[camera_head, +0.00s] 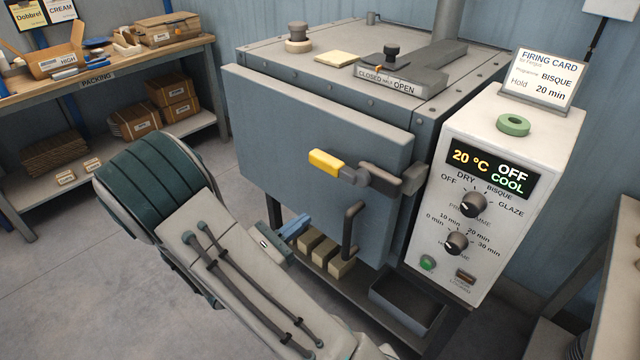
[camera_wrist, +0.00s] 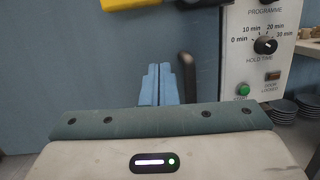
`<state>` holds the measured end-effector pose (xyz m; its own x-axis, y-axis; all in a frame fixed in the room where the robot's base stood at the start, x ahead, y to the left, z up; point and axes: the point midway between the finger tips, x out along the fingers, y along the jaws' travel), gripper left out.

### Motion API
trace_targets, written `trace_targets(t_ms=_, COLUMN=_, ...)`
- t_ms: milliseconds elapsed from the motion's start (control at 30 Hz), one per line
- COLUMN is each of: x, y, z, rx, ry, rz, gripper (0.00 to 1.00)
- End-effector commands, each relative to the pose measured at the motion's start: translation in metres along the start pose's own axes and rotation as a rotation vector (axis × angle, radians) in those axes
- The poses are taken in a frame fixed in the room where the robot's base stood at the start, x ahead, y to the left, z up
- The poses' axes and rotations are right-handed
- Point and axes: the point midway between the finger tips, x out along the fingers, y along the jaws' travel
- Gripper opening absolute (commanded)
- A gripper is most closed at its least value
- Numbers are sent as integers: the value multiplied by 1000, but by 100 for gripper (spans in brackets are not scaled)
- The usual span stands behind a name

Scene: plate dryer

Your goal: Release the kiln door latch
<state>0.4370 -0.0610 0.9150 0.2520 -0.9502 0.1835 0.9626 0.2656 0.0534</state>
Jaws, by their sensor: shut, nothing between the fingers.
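The kiln door (camera_head: 300,130) is a grey-blue panel on the front of the kiln and looks shut. Its latch is a dark bar (camera_head: 378,180) with a yellow grip (camera_head: 328,162); it lies nearly level, its dark end at the bracket on the door's right edge. The yellow grip also shows at the top of the wrist view (camera_wrist: 125,4), cut off by the frame edge. A dark upright door handle (camera_head: 350,230) sits lower down. My gripper (camera_head: 303,222) is shut and empty, below the yellow grip and apart from it. Its blue fingers (camera_wrist: 160,80) touch each other in the wrist view.
A white control box (camera_head: 500,220) stands right of the door, its display reading 20 °C, OFF, COOL. Below the kiln are several bricks (camera_head: 342,265) and a dark tray (camera_head: 405,300). A packing bench (camera_head: 100,75) stands at left. The floor at left is clear.

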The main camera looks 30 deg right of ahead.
Motion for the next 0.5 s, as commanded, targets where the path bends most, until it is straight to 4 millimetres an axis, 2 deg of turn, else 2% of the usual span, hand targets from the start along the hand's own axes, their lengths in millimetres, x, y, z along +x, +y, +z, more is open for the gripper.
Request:
trace_targets(t_ms=167, x=-9, y=14, z=-6, rx=-35, ry=-57, rz=85, gripper=0)
trace_targets(t_ms=500, x=-9, y=15, z=-6, rx=-37, ry=-60, rz=91, gripper=0)
